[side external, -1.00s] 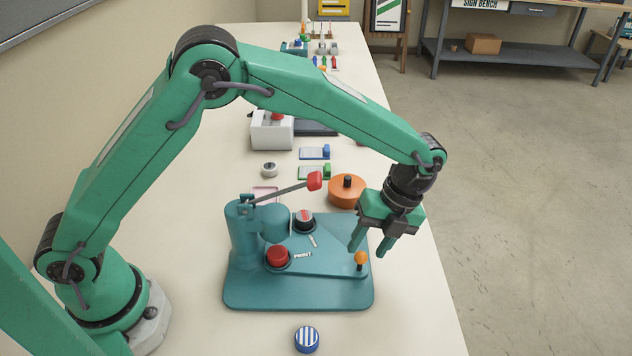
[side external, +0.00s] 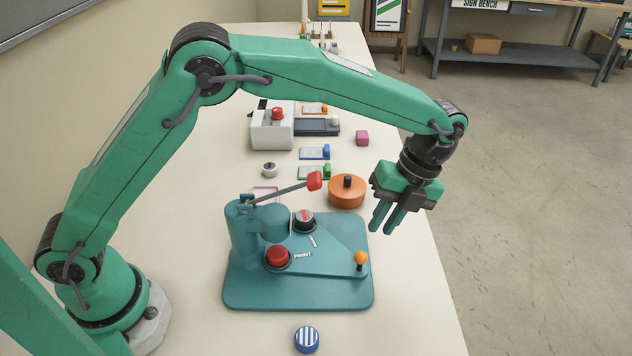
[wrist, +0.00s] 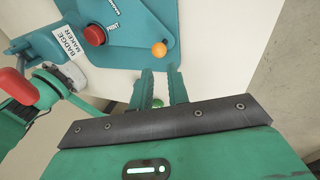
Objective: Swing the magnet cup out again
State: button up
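The teal badge maker (side external: 245,290) stands on the bench. Its swing plate (side external: 325,262) carries a red-topped cup (side external: 277,256) beside the word PRINT and a dark cup (side external: 304,220) with a red and white top. The label by the dark cup is too small to read. An orange knob (side external: 361,258) stands at the plate's right corner; it also shows in the wrist view (wrist: 159,50). My gripper (side external: 384,229) is above and right of the knob, apart from it. Its fingers (wrist: 160,72) are a small gap apart, with nothing held between them.
The press lever with its red handle (side external: 314,181) slants over the back of the machine. An orange round pot (side external: 346,192) stands behind the plate. A blue-striped disc (side external: 307,339) lies in front. The bench's right edge is close to my gripper, with floor beyond.

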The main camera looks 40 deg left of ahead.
grip_shut()
jog(key=w+r+m+g, duration=0.1)
jog(key=w+r+m, duration=0.1)
jog(key=m, duration=1)
jog(key=w+r+m, duration=0.2)
jog(key=w+m, duration=0.3)
jog(key=m, duration=0.7)
jog(key=shift+w+a+r+m+g+y, duration=0.15)
jog(key=shift+w+r+m+g+y, duration=0.15)
jog(key=shift+m+g, duration=0.1)
jog(key=shift+f, duration=0.2)
